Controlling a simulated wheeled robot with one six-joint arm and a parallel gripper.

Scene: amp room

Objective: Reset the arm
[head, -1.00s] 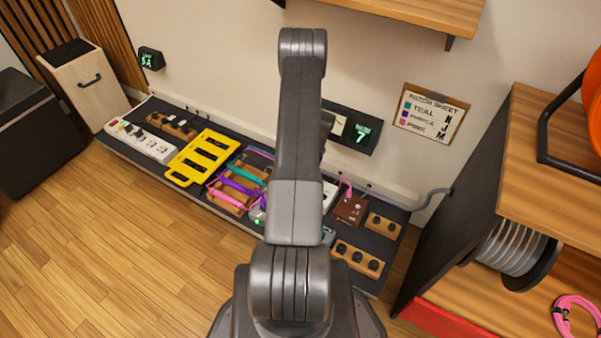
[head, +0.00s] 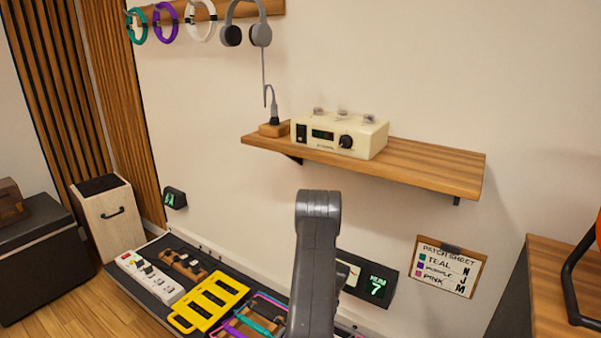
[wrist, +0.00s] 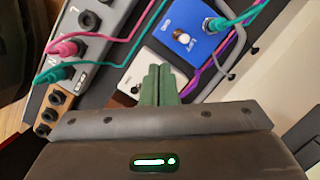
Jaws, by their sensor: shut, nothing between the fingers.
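My arm (head: 316,255) rises at the bottom middle of the head view, and its end is hidden there. In the wrist view my gripper (wrist: 161,72) is shut and empty, its dark green fingers together. The fingers point over the pedalboard. Beyond them are a blue pedal (wrist: 190,38) with a teal plug and a white pedal (wrist: 152,73), which the fingers partly cover. A grey unit (wrist: 85,45) with a pink plug and a teal plug lies to the left. I cannot tell whether the fingers touch anything.
A wooden shelf (head: 430,168) on the wall holds a cream amplifier (head: 340,135). Headphones (head: 246,30) and coloured cable loops hang above. A yellow rack (head: 210,303) and a white power strip (head: 150,279) lie on the pedalboard. A wooden cabinet (head: 560,285) stands at right.

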